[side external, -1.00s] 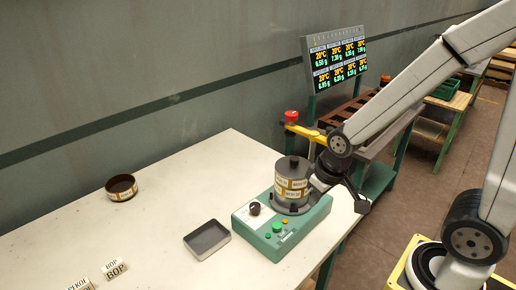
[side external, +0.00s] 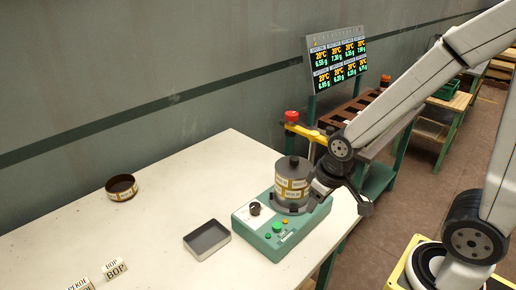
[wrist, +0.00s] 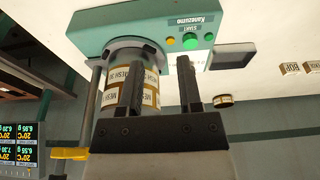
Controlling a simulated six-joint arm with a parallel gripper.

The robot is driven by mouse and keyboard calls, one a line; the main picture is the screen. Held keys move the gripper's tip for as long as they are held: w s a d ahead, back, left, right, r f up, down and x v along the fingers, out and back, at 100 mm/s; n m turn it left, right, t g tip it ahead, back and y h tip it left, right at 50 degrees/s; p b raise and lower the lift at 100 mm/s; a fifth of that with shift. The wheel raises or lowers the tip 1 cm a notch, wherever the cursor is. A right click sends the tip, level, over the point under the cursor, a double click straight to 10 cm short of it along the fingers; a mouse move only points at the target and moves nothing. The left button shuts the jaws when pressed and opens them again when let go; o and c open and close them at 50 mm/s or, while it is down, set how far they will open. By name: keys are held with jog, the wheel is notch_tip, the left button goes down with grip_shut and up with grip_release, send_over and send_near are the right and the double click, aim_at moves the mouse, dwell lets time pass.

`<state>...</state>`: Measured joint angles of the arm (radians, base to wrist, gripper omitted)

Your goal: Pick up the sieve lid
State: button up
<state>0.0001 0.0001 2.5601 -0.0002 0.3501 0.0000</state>
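The sieve lid (side external: 291,161) is a dark grey disc with a small knob, on top of the sieve stack (side external: 291,181). The stack has gold bands with white mesh labels and stands upright on the green shaker (side external: 272,236). My gripper (side external: 314,190) is close to the right side of the stack, below lid height. In the wrist view the fingers of my gripper (wrist: 161,85) are apart with nothing between them. The stack (wrist: 150,82) shows there upside down, behind and beside the left finger. The lid cannot be made out in that view.
A dark rectangular tray (side external: 207,239) lies left of the shaker. A round sieve pan (side external: 121,187) and small label blocks (side external: 115,268) are farther left on the white table (side external: 160,215). A yellow arm with a red knob (side external: 291,117) stands behind the stack. The table's left middle is clear.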

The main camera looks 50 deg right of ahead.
jog(key=o, duration=0.3)
jog(key=m+t+y, duration=0.8)
jog(key=m+t, duration=0.6)
jog(key=m, duration=1.7)
send_near(294, 165)
jog(key=w+r, duration=0.1)
jog(key=shift+w+a+r, duration=0.1)
jog(key=shift+w, duration=0.5)
jog(key=shift+w+a+r, duration=0.1)
jog(key=shift+w+r, duration=0.05)
jog(key=shift+w, duration=0.45)
